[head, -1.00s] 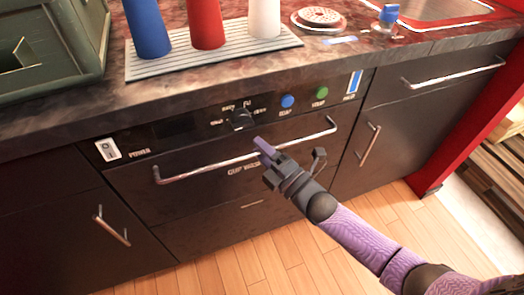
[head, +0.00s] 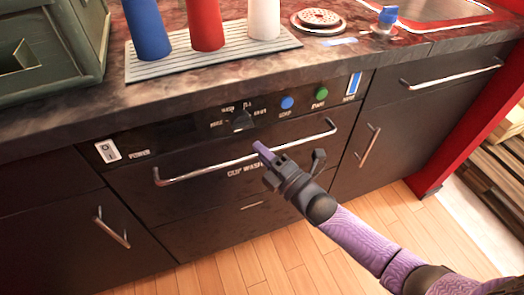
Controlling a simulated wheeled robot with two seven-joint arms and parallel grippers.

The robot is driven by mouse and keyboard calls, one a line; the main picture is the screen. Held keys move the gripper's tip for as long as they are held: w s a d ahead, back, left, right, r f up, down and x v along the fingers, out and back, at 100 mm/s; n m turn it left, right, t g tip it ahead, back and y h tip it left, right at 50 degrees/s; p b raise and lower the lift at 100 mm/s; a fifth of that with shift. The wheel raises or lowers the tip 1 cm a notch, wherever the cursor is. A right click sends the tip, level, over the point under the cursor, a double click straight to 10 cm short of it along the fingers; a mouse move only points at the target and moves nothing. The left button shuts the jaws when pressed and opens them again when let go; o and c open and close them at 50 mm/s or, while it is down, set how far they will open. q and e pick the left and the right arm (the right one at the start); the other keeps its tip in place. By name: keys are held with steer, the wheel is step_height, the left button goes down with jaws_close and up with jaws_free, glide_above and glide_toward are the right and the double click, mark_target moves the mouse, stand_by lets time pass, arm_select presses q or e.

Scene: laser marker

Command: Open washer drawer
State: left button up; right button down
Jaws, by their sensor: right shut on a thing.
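The dark washer drawer (head: 188,188) is below the counter, under a control panel, and it looks closed. Its long metal handle (head: 205,169) runs across the front. My right gripper (head: 264,154) comes from the lower right. Its purple fingers are at the middle of the handle and are shut on it, hiding that short stretch of bar. The "CUP WASHER" label under the handle is partly covered by the gripper. My left gripper is not in view.
The control panel has a power switch (head: 107,150), a dial (head: 243,121), a blue button (head: 287,103) and a green button (head: 321,94). Blue, red and white cups stand on a ribbed mat (head: 215,55) above. Cabinets with handles flank the drawer. The wooden floor (head: 265,268) in front is clear.

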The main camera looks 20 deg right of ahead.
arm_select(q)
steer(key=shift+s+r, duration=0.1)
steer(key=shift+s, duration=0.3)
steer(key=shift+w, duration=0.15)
